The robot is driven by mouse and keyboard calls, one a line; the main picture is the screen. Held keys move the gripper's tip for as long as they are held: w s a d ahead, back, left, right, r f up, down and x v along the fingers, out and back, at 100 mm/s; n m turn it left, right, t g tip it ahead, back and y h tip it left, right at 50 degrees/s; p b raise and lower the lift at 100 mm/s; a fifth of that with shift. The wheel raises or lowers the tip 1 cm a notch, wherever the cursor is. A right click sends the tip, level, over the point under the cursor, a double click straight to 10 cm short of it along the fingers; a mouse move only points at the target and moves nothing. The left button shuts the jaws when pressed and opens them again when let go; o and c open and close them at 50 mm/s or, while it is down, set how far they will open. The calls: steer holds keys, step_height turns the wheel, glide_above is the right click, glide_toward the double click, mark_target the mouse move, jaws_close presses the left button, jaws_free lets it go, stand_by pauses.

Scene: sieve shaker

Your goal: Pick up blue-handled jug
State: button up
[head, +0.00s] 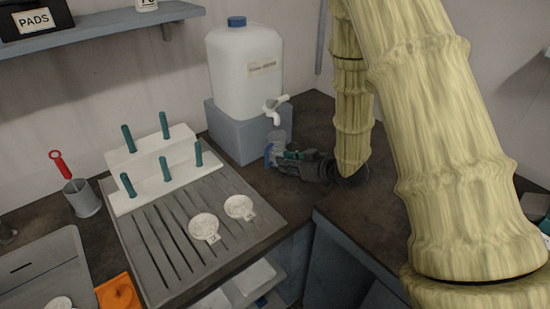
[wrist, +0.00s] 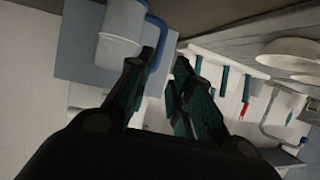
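The jug (head: 278,139) is small and pale, with a blue handle (head: 267,152). In the head view it stands on the dark counter near the tap, partly hidden behind my gripper (head: 287,155). In the wrist view the jug (wrist: 118,36) is at the upper left, its blue handle (wrist: 160,42) facing right. My gripper (wrist: 164,62) is open, with a gap between its two fingertips. The handle shows at that gap, partly behind the left fingertip. I cannot tell whether a finger touches it.
A white water container (head: 243,85) with a tap (head: 275,108) stands on a grey block (head: 237,140) just behind. A white peg rack (head: 150,175) and a grooved drainer (head: 165,250) with two round white dishes are to the left. A shelf (head: 110,30) hangs above.

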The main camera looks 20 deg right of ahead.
mark_target(267, 166)
steer(key=shift+p+x, duration=1.2)
steer(key=shift+x, duration=4)
steer(key=shift+d, duration=0.1)
steer(key=shift+c, duration=0.3)
steer(key=shift+w, duration=0.1)
jaws_close()
